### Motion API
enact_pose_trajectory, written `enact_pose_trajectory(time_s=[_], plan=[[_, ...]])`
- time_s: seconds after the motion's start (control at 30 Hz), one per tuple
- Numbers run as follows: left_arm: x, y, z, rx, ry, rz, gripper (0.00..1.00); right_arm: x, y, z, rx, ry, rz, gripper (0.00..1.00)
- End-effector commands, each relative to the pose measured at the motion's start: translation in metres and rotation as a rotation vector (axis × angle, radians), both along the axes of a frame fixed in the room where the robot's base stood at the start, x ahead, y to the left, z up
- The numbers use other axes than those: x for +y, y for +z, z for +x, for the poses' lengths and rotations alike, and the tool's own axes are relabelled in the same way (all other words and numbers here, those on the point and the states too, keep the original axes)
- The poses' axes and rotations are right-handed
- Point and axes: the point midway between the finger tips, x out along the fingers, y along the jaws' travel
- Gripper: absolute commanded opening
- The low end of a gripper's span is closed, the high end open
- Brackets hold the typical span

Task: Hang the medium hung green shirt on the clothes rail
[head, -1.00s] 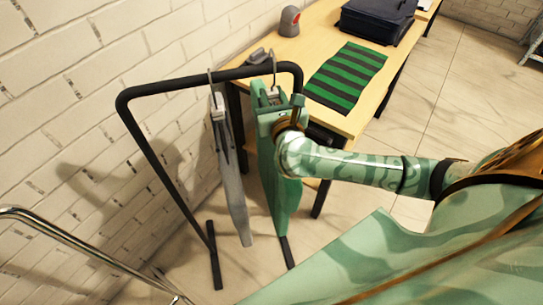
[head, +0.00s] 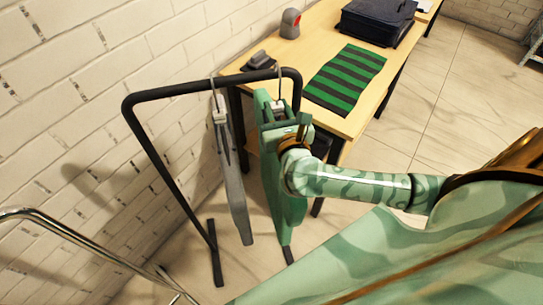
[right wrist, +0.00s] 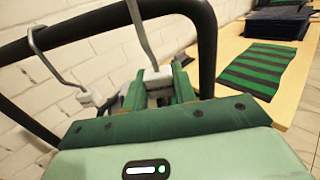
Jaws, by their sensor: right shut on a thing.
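The green shirt (head: 285,205) hangs upright from a hanger with a grey hook (head: 280,82). My right gripper (head: 279,108) is shut on the pale block at the hanger's neck, which also shows in the right wrist view (right wrist: 158,84). The hook is at the right part of the black clothes rail (head: 180,90). In the right wrist view it crosses in front of the bar and its top is out of frame, so I cannot tell whether it bears on the rail. My left gripper is not in view.
A grey shirt (head: 234,190) hangs on the rail just left of the green one. Behind is a wooden table (head: 325,55) with a green-black striped cloth (head: 346,78), dark folded clothing (head: 376,22) and a grey-red device (head: 290,23). A chrome bar (head: 75,248) is at the lower left.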

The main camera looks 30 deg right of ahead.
Motion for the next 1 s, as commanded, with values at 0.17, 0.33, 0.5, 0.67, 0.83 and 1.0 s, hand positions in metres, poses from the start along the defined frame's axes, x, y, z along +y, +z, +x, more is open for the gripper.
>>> enact_pose_trajectory(time_s=[0.17,0.33,0.5,0.67,0.83,1.0], plan=[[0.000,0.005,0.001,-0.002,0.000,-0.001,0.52,0.004,0.002,-0.013,-0.002,0.001,-0.001,0.04],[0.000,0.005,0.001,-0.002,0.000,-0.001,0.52,0.005,0.001,-0.015,-0.002,0.001,0.000,0.04],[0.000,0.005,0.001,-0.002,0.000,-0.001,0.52,0.005,0.001,-0.015,-0.002,0.001,-0.001,0.04],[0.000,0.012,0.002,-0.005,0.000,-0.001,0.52,0.012,0.002,-0.035,0.001,0.001,0.003,0.04],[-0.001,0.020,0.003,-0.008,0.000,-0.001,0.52,0.024,0.002,-0.075,0.002,0.001,0.003,0.04],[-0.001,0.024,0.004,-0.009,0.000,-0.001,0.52,0.036,0.000,-0.114,0.003,0.001,0.003,0.04]])
